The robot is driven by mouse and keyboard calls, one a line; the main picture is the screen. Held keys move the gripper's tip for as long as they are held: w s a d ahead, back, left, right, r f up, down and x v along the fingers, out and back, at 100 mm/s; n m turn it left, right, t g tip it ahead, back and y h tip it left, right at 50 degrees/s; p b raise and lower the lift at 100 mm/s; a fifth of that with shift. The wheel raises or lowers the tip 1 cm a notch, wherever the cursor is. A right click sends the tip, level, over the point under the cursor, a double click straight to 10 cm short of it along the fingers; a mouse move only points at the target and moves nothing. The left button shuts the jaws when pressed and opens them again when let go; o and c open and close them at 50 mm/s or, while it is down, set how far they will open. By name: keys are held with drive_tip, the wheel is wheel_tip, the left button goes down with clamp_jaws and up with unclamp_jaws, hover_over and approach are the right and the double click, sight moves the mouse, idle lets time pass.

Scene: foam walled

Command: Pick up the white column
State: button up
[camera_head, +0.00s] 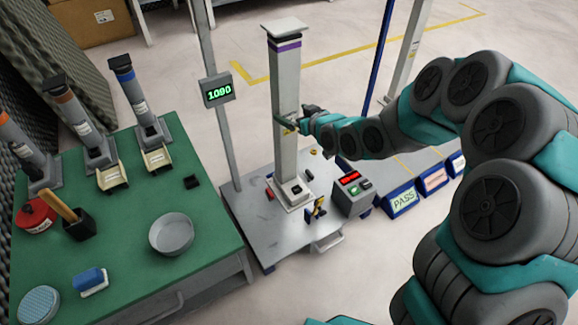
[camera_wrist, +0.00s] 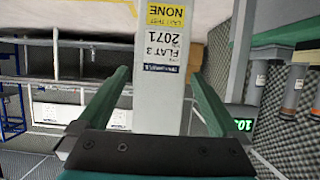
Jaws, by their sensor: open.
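The white column (camera_head: 286,100) stands upright on the grey metal table, with a purple band near its flat top and a square foot. In the wrist view the column (camera_wrist: 153,115) shows upside down, with a yellow and white label reading "FLAT 3 2071". My gripper (camera_head: 290,124) is at about the middle of the column's height, reaching in from the right. In the wrist view my gripper (camera_wrist: 160,76) is open, one finger on each side of the column. Gaps show between the fingers and the column there. The far side of the column is hidden.
A post with a green "1090" display (camera_head: 218,90) stands close left of the column. A green table (camera_head: 130,225) at left holds several shorter grey columns and a bowl (camera_head: 171,236).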

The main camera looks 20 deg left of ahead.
sight(291, 133)
drive_tip(key=shift+f+x, duration=0.1)
drive_tip(key=shift+x, duration=1.45)
drive_tip(key=shift+f+x, duration=0.15)
drive_tip(key=shift+x, duration=1.4)
drive_tip(key=shift+d, duration=0.1)
clamp_jaws()
